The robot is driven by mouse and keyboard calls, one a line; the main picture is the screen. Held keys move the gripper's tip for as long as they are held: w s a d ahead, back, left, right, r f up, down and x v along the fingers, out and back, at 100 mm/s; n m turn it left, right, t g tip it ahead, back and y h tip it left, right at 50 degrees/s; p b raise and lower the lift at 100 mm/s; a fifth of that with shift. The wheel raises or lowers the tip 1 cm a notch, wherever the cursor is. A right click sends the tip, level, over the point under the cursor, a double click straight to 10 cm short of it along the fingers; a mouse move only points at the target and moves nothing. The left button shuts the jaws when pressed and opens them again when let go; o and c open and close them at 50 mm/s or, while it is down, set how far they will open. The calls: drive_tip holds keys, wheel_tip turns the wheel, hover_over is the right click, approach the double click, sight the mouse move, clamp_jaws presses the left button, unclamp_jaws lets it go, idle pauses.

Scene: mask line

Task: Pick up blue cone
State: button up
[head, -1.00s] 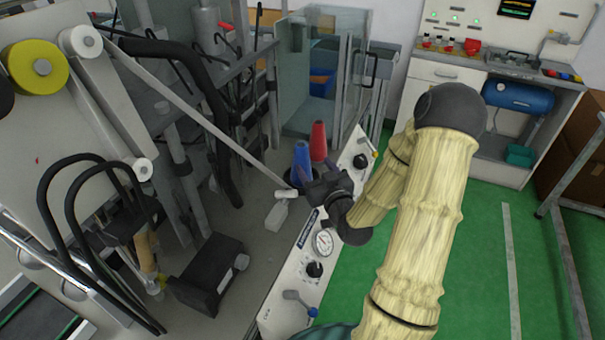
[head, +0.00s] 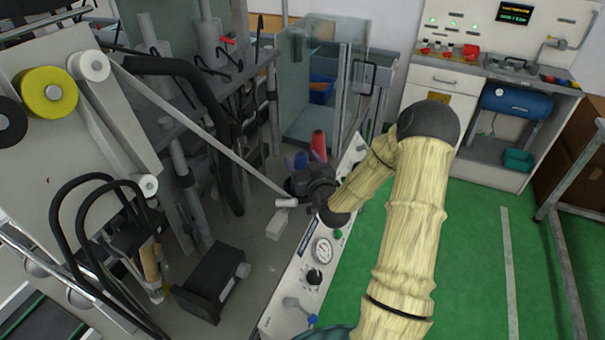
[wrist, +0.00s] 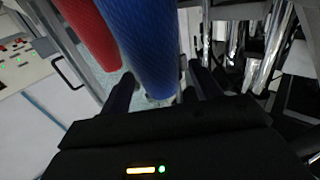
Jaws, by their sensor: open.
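The blue cone (head: 301,160) stands on the machine's grey deck, mostly hidden behind my gripper in the head view. In the wrist view the blue cone (wrist: 148,40) fills the upper middle, with its lower end between my open fingers. My gripper (wrist: 160,88) is open, one dark finger on each side of the cone; whether either touches it I cannot tell. In the head view my gripper (head: 300,178) is at the cone, in front of it. A red cone (head: 318,145) stands close beside it on the right, and the red cone also shows in the wrist view (wrist: 88,32).
A white control panel (head: 292,290) with a gauge and knobs runs along the deck's front edge. A white block (head: 277,222) and a black box (head: 211,281) lie on the deck. A slanted grey strip and machine posts (head: 180,170) stand to the left.

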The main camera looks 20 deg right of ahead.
drive_tip(key=shift+w, duration=0.5)
clamp_jaws()
drive_tip(key=shift+r, duration=0.1)
wheel_tip(320, 180, up, 10)
drive_tip(key=shift+f+b, duration=0.1)
drive_tip(key=shift+b, duration=0.2)
idle(0.5)
idle(0.4)
